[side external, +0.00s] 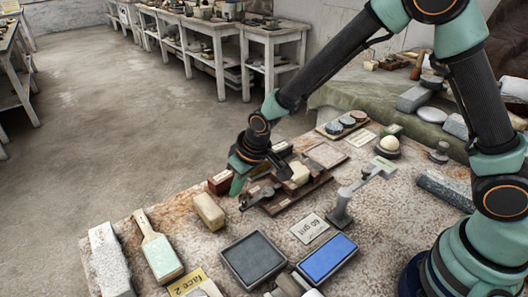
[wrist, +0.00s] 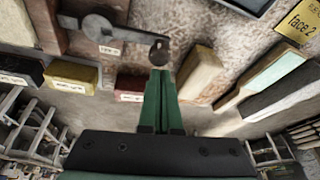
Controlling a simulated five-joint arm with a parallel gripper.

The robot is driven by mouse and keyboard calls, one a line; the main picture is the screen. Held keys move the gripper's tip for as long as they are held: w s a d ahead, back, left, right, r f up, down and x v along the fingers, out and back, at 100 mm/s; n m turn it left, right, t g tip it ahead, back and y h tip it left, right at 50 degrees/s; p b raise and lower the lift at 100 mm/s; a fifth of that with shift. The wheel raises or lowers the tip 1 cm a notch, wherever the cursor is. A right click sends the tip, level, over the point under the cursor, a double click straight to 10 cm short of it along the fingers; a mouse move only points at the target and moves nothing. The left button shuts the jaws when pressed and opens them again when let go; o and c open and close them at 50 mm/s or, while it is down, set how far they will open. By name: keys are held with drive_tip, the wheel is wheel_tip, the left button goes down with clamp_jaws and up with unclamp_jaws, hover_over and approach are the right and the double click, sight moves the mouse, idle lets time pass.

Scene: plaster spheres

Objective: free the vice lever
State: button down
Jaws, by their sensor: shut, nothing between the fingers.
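The vice (side external: 290,201) is a low dark-brown frame on the bench, with a pale block (side external: 300,174) at it. Its grey metal lever (side external: 258,193) sticks out on the side near my gripper. In the wrist view the lever (wrist: 128,38) runs from a round pivot to a dark round knob (wrist: 159,52). My gripper (side external: 236,188) is low over the bench beside the lever. In the wrist view the green fingers of my gripper (wrist: 160,76) are together and empty, pointing at the knob from just short of it. Whether they touch it I cannot tell.
A tan block (side external: 209,211) lies close beside my fingers, and a dark red block (side external: 220,182) stands behind them. A brush (side external: 158,250), a blue stone (side external: 327,257) and a dark tray (side external: 252,260) lie nearer the front. A grey metal stand (side external: 342,208) rises right of the vice.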

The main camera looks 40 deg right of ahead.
sight(244, 201)
drive_tip(key=shift+s+n, duration=0.55)
drive_tip(key=shift+n, duration=0.15)
drive_tip(key=shift+s+n, duration=0.2)
drive_tip(key=shift+n, duration=0.1)
drive_tip(key=shift+s+d+n, duration=0.1)
drive_tip(key=shift+s+n, duration=0.85)
drive_tip(key=shift+n, duration=0.25)
drive_tip(key=shift+s+d, duration=0.35)
drive_tip(key=shift+s, duration=0.4)
drive_tip(key=shift+s+d, duration=0.35)
drive_tip(key=shift+s, duration=0.35)
drive_tip(key=shift+s+d, duration=0.95)
drive_tip(key=shift+d, duration=0.2)
drive_tip(key=shift+s+d, duration=0.1)
drive_tip(key=shift+s, duration=0.05)
